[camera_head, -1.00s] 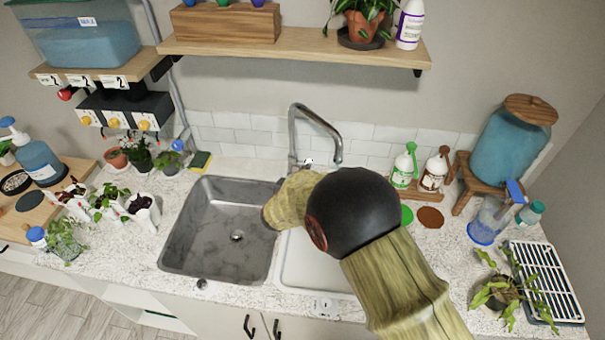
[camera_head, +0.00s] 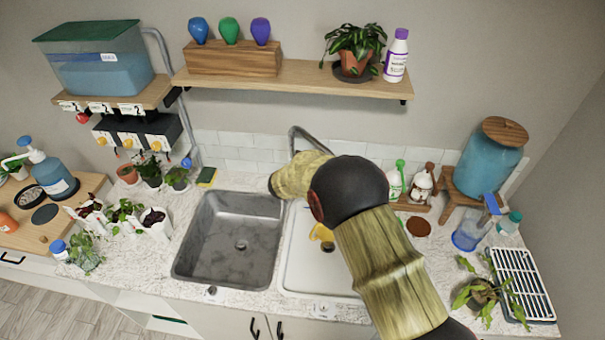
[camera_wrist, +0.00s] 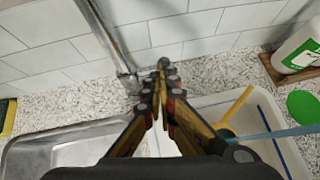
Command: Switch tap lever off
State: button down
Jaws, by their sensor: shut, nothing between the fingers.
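The grey metal tap (camera_head: 298,138) stands behind the sink against the tiled wall. Its arc shows in the head view, while my arm hides its base and lever. In the wrist view the tap's post (camera_wrist: 103,32) comes down to its base (camera_wrist: 131,82), just left of my fingertips. My gripper (camera_wrist: 163,72) is shut and empty, its fingertips beside the tap base. A small grey rounded piece shows at the fingertips; I cannot tell whether it is the tap lever or whether my fingers touch it.
The left basin (camera_head: 205,250) is empty. The white right basin (camera_head: 292,275) holds a yellow item (camera_head: 321,232). Soap bottles (camera_head: 421,184) stand right of the tap, beside a blue dispenser (camera_head: 485,165). A shelf (camera_head: 290,82) hangs above. Potted plants stand at left.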

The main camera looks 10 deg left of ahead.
jog(key=shift+w+r+p, duration=0.2)
jog(key=shift+w+r, duration=0.1)
jog(key=shift+w, duration=0.4)
jog(key=shift+w+r+p, duration=0.15)
jog(key=shift+w+r, duration=0.1)
jog(key=shift+w, duration=0.5)
jog(key=shift+w+r+p, duration=0.2)
jog(key=shift+w+r, duration=0.1)
jog(key=shift+w, duration=0.4)
jog(key=shift+a, duration=0.1)
jog(key=v, duration=1.3)
jog(key=shift+a+r, duration=0.2)
jog(key=shift+w, duration=0.1)
